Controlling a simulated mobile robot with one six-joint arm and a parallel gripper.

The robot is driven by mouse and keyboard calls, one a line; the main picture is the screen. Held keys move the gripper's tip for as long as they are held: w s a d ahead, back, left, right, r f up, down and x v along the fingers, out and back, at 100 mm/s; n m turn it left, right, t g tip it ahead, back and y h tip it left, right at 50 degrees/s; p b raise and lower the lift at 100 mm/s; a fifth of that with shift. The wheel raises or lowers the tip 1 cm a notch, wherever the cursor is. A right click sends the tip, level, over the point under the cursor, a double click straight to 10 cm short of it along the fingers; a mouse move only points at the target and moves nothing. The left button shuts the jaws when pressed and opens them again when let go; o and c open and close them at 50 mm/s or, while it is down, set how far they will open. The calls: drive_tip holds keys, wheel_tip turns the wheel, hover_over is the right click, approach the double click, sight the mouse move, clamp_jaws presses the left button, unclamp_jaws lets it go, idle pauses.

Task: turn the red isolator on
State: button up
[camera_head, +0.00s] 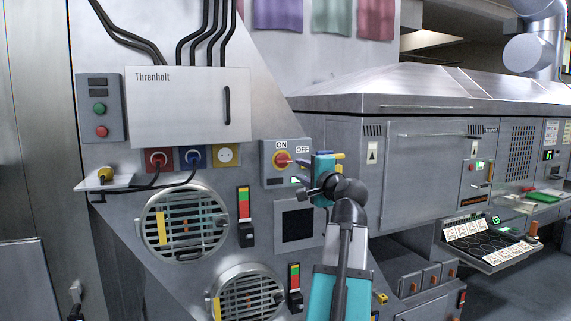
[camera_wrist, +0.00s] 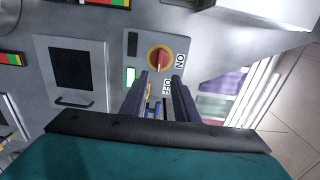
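The red isolator (camera_head: 283,159) is a red knob on a yellow disc, set on a grey box with ON above it and OFF to its right. Its bar seems to lie level, towards OFF. It also shows in the wrist view (camera_wrist: 158,59), with a small lit green window beside it. My gripper (camera_head: 304,161) is just right of the knob in the head view. In the wrist view my gripper (camera_wrist: 164,75) has its two dark fingers apart, with nothing between them. The tips are near the knob's lower edge; whether they touch it I cannot tell.
A white cabinet (camera_head: 188,107) with cables stands above left. A dark square panel (camera_head: 297,225) with a handle and round grilles (camera_head: 185,222) lie below. A green-and-red button box (camera_head: 100,108) is at the left. Long grey machines fill the right.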

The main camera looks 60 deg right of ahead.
sight(285, 162)
drive_tip(key=p+x, duration=0.2)
drive_tip(key=x, duration=1.1)
drive_tip(key=shift+w+p, duration=0.15)
drive_tip(key=shift+p, duration=0.2)
clamp_jaws()
